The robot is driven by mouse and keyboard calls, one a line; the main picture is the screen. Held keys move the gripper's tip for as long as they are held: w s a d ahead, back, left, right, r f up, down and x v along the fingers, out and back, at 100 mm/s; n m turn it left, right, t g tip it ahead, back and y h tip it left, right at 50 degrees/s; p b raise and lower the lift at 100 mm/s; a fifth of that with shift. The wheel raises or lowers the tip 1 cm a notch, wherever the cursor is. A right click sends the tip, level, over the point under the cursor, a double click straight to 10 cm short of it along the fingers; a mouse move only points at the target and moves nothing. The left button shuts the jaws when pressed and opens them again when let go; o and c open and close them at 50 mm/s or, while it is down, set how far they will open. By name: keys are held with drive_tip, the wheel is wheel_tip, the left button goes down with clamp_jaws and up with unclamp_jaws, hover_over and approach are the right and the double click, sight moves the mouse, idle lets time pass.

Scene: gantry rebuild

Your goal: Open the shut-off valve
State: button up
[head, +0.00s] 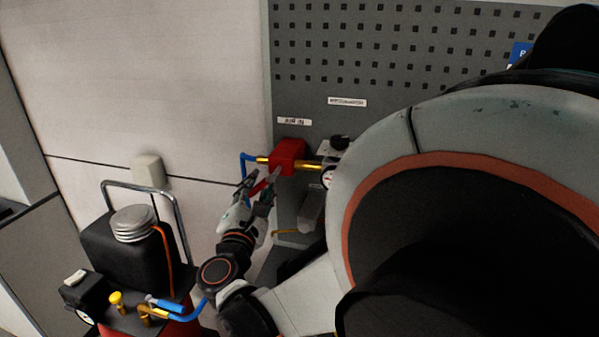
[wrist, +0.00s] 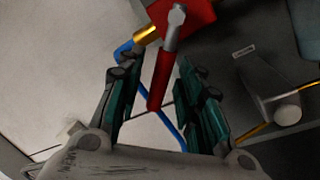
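The shut-off valve is a red block (head: 288,157) on the grey panel, with brass fittings on both sides. In the wrist view the red valve body (wrist: 190,15) is at the top, with a grey pivot. A red lever (wrist: 160,80) extends from this pivot, at an angle across the line of the brass fitting (wrist: 147,34). My gripper (head: 258,186) is just below and left of the valve body. In the wrist view its fingers (wrist: 157,78) are open, one on each side of the lever, with visible gaps. The lever is partly hidden by the fingers in the head view.
A blue hose (head: 244,168) runs to the valve's left fitting, under an "AIR IN" label (head: 294,121). A dark regulator (head: 339,143) is right of the valve. A compressor with a black tank (head: 125,255) and metal handle stands at lower left. My arm covers the right side.

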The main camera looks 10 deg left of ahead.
drive_tip(key=s+f, duration=0.1)
drive_tip(key=s, duration=0.6)
drive_tip(key=shift+d, duration=0.2)
drive_tip(key=c, duration=0.6)
drive_tip(key=d+f+n+b, duration=0.1)
drive_tip(key=n, duration=0.2)
drive_tip(key=d+f+n+y+b, duration=0.1)
drive_tip(key=f+n+b, duration=0.1)
drive_tip(key=n, duration=0.1)
drive_tip(key=d+f+n+t+b, duration=0.1)
drive_tip(key=d+n+b, duration=0.1)
drive_tip(key=n, duration=0.1)
drive_tip(key=shift+s+f+y, duration=0.25)
drive_tip(key=shift+s+y, duration=0.05)
drive_tip(key=shift+y, duration=0.1)
clamp_jaws()
drive_tip(key=s+d+f+n+y+b, duration=0.2)
drive_tip(key=d+f+n+b, duration=0.15)
drive_tip(key=n, duration=0.65)
drive_tip(key=w+a+r+n, duration=0.1)
drive_tip(key=w+a+r, duration=0.1)
drive_tip(key=w, duration=0.2)
drive_tip(key=w+a+r+p, duration=0.1)
drive_tip(key=w+a+r, duration=0.2)
drive_tip(key=w, duration=0.1)
drive_tip(key=shift+w+r+n, duration=0.25)
drive_tip(key=shift+r+n, duration=0.05)
drive_tip(key=shift+n, duration=0.1)
